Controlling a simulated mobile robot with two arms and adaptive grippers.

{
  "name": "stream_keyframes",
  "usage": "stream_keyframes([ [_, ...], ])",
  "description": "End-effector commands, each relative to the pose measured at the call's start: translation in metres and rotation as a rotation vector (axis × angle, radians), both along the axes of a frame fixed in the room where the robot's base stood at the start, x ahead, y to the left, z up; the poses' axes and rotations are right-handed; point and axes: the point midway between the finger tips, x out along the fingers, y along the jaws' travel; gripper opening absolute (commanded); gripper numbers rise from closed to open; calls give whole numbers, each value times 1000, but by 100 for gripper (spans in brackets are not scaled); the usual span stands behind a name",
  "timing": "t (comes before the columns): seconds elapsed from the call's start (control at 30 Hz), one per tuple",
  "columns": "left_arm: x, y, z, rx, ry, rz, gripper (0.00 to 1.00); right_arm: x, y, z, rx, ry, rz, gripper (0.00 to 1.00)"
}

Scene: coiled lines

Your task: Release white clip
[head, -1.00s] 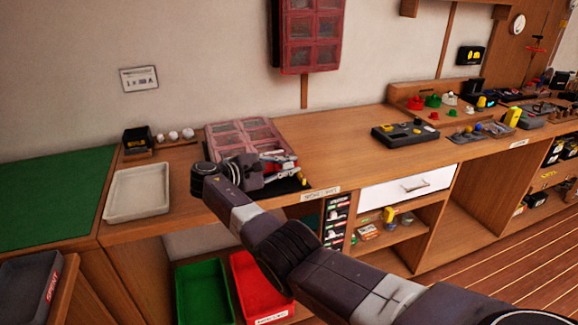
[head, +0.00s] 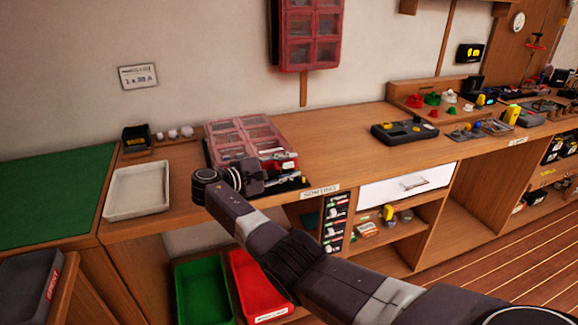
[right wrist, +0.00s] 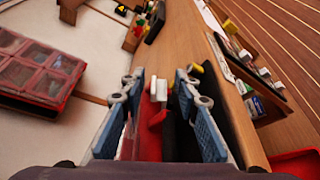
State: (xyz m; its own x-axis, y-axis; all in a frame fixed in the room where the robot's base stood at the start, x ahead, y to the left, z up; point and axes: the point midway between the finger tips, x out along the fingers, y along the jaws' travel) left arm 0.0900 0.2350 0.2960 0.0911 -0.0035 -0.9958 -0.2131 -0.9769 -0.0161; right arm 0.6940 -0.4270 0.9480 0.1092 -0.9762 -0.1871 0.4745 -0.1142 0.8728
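In the right wrist view, a small white clip (right wrist: 158,89) stands at a red part (right wrist: 150,122), between my right gripper's fingers (right wrist: 160,92). The two blue-padded fingers are spread, with a visible gap on the clip's right side; contact on the left is hard to tell. In the head view my right gripper (head: 278,172) is low over the front of the red compartment case (head: 232,135) on the bench. A red part (head: 290,164) shows beside the fingers there. The clip itself is too small to pick out in the head view. My left gripper is not in view.
On the bench, a beige tray (head: 137,192) and a green mat (head: 45,200) lie left of the case. A black-and-yellow device (head: 405,132) is to the right, with clear bench between. Green (head: 203,293) and red (head: 258,290) bins are below. A second red case (head: 310,35) hangs on the wall.

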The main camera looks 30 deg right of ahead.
Motion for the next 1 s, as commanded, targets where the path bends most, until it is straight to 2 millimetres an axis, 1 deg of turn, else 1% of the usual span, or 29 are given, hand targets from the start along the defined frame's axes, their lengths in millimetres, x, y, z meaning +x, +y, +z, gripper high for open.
stream_keyframes([
  [0.27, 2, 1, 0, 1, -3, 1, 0, 0, 1, 0, 0, 1, 1, 31],
  [0.37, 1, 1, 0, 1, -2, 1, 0, 0, 8, 1, 0, 1, 2, 31],
  [0.47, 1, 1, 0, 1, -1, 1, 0, -1, 22, 4, 1, 0, 4, 31],
  [0.7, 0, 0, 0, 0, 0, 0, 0, -7, 73, 14, 0, 0, 3, 31],
  [0.8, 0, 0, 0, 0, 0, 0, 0, -10, 91, 17, 0, 2, 3, 31],
  [0.9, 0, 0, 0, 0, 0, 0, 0, -11, 105, 20, 1, 2, 2, 31],
  [1.0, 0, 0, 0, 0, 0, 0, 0, -12, 113, 22, 0, 1, 1, 31],
])
